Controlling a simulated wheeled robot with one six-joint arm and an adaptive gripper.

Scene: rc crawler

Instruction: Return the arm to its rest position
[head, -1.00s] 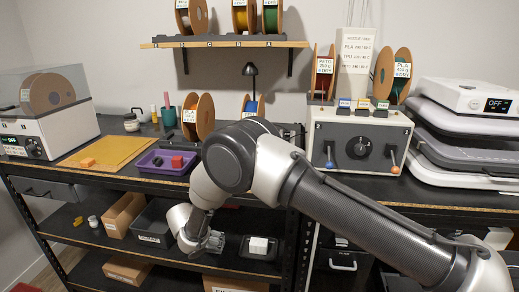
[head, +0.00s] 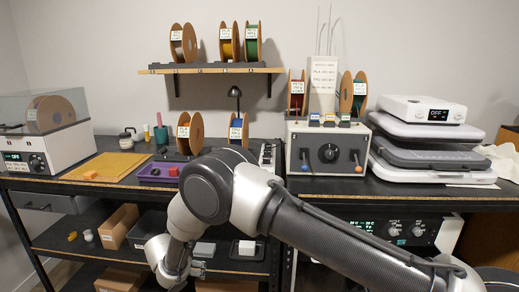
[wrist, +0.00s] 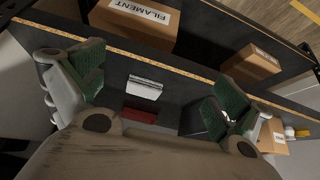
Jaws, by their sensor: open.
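My arm reaches from the lower right across the head view, bent at the elbow, with my gripper (head: 190,270) low in front of the shelf under the bench. In the wrist view my gripper (wrist: 158,84) has its two green-padded fingers wide apart with nothing held between them. Beyond the fingers, a white-topped block (wrist: 145,87) and a dark red piece (wrist: 139,115) show on the dark shelf. The gripper's fingertips are hard to make out in the head view.
The bench (head: 110,183) carries a purple tray (head: 157,173), a grey control box (head: 327,150) and stacked grey cases (head: 430,158). The shelf below holds a cardboard box (head: 118,226) and a black tray with a white block (head: 247,247). Filament boxes (wrist: 135,22) show in the wrist view.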

